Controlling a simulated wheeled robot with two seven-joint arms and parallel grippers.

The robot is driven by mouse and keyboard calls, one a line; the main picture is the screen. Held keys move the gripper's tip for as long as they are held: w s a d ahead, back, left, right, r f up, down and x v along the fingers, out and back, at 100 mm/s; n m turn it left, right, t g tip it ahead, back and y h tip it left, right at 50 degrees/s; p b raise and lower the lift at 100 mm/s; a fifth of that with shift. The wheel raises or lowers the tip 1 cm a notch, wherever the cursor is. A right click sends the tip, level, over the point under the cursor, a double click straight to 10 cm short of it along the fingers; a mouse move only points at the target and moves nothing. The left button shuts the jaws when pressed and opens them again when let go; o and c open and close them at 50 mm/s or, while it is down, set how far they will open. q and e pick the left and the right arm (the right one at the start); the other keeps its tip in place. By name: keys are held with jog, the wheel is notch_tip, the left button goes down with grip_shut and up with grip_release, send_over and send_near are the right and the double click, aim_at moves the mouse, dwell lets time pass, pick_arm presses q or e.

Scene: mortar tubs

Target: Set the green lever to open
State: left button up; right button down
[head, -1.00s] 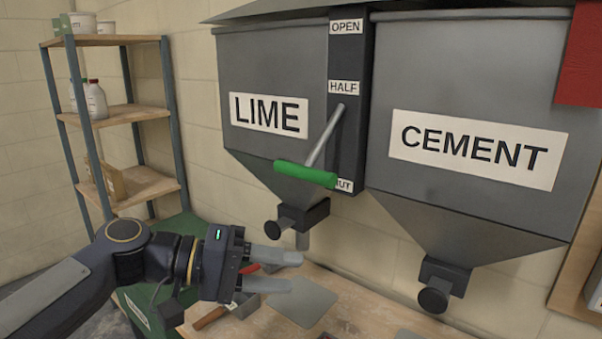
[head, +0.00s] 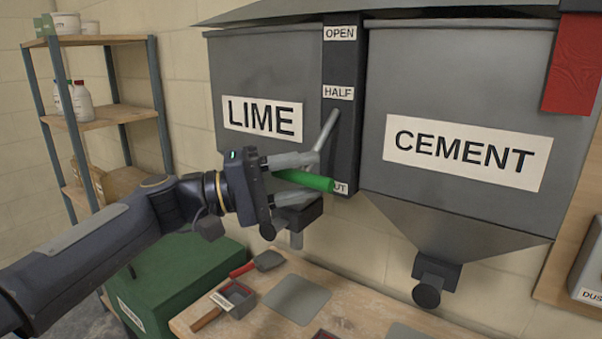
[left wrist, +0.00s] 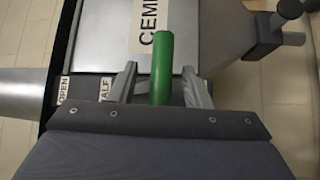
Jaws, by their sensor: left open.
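The green lever handle (head: 306,180) sits on a grey metal arm (head: 328,130) beside the dark scale plate between the LIME and CEMENT bins. The handle is low, level with the bottom label, which is partly hidden and ends in "UT". The OPEN label (head: 340,33) is at the top and HALF (head: 339,92) is below it. My left gripper (head: 312,176) is open, with one finger above and one below the handle. In the left wrist view the green handle (left wrist: 162,68) lies between the two spread fingers, with gaps visible. My right gripper is not in view.
The LIME bin (head: 240,75) and CEMENT bin (head: 450,75) hang on the wall. Below is a wooden bench (head: 255,325) with a red-handled tool (head: 243,269) and a flat grey plate (head: 297,298). A green box (head: 185,270) and shelf (head: 100,119) stand at left.

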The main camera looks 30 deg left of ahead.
pick_arm(q)
grip_shut()
dwell(0.4)
notch_tip(320, 180, up, 17)
jog(key=n+g+y+p, duration=0.2)
jog(key=n+y+p, duration=0.1)
jog(key=p, duration=0.9)
jog(key=shift+n+g, duration=0.3)
jog(key=shift+n, duration=0.2)
jog(key=shift+r, duration=0.2)
